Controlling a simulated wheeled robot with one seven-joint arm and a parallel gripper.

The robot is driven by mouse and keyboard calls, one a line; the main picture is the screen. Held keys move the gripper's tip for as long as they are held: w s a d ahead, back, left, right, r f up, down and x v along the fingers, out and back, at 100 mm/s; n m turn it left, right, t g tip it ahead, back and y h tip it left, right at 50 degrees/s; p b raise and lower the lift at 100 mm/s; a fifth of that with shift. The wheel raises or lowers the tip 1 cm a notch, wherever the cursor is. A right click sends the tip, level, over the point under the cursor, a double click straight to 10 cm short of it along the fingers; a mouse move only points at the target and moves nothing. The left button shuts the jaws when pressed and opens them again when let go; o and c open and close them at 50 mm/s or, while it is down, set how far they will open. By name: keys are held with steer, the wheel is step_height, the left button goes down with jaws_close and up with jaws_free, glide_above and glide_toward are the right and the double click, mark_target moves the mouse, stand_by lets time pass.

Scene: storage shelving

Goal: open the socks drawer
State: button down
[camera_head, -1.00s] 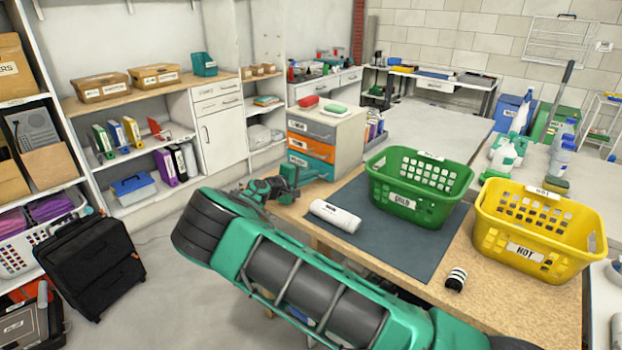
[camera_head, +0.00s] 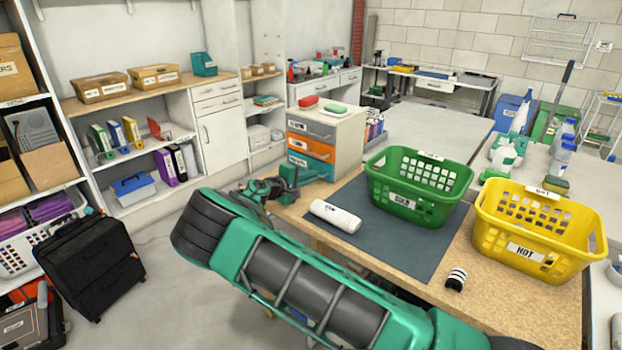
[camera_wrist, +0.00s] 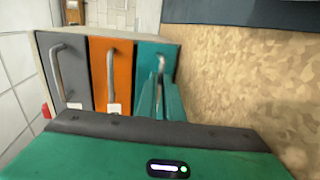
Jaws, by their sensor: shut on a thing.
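A small drawer unit (camera_head: 348,142) stands on the wooden bench, with a grey top drawer (camera_head: 311,130), an orange middle drawer (camera_head: 318,149) and a teal bottom drawer (camera_head: 322,167). The drawers have small labels too blurred to read. In the wrist view the fronts stand side by side, with the teal drawer (camera_wrist: 146,57) on the right. My gripper (camera_wrist: 160,95) is at the teal drawer, its fingers shut on the metal bar handle (camera_wrist: 161,66). In the head view my gripper (camera_head: 291,178) partly hides this drawer's front. The drawer fronts look about level with each other.
A white rolled item (camera_head: 335,216) lies on a dark mat (camera_head: 400,245) near my arm. A green basket (camera_head: 418,205) and a yellow basket (camera_head: 530,258) stand to the right. A red item and a green item rest on the drawer unit.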

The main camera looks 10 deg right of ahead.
steer(key=f+v, duration=0.1)
steer(key=v, duration=0.3)
steer(key=f+v, duration=0.1)
steer(key=v, duration=0.3)
steer(key=f+v, duration=0.1)
steer(key=v, duration=0.4)
steer(key=shift+s+a, duration=0.15)
steer(key=shift+a, duration=0.25)
steer(key=c, duration=1.9)
jaws_free()
steer(key=shift+d, duration=0.1)
steer(key=shift+r, duration=0.1)
steer(key=v, duration=1)
steer(key=shift+a, duration=0.35)
steer(key=shift+s, duration=0.15)
